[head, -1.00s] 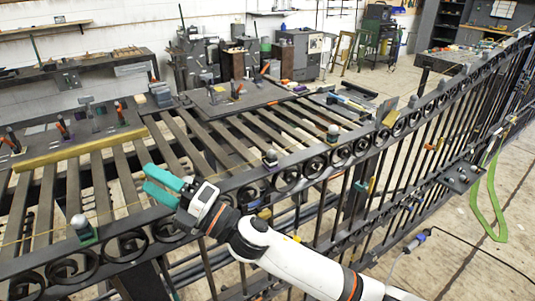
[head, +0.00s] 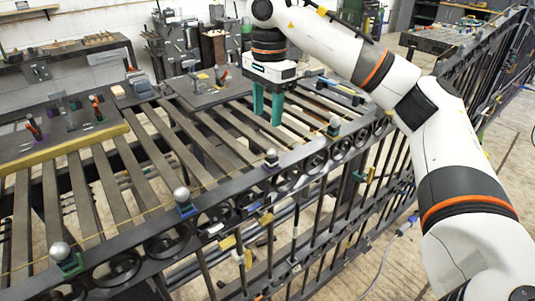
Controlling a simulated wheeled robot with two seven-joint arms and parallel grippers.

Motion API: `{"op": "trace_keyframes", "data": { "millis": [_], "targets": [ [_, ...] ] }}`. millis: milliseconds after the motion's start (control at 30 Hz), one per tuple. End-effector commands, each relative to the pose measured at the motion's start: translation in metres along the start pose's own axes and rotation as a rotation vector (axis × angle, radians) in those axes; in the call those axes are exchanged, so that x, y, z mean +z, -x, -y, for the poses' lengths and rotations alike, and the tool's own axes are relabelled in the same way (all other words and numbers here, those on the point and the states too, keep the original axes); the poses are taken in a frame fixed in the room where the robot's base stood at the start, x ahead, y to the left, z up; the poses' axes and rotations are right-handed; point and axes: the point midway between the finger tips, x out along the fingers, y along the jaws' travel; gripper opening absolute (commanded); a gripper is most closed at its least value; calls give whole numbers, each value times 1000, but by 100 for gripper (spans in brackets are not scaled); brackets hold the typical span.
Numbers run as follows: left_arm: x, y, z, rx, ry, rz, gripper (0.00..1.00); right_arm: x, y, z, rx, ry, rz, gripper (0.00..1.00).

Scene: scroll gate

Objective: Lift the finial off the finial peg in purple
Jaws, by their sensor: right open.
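Silver ball finials stand on small coloured pegs along the gate's top rail. Another finial (head: 60,251) sits on a green peg (head: 71,264) at the lower left. My left gripper is not in view.
The dark gate rail with scroll rings (head: 215,213) runs diagonally from lower left to upper right. Slats (head: 158,178) lie behind it. A dark board with tools (head: 195,92) and a yellow bar (head: 70,146) lie beyond. My right arm covers the right side.

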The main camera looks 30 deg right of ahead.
Motion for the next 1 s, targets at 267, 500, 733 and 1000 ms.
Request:
{"op": "trace_keyframes", "data": {
  "millis": [267,500,733,1000],
  "targets": [
    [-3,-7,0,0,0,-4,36,8,-32,4,-15,-6,24,48],
    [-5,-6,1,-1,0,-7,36,9,-59,4,-12,-8,24,48],
    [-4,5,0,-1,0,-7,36,12,-77,3,-14,-6,23,48],
    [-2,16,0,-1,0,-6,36,14,-112,2,-10,-7,23,48]
  ]
}}
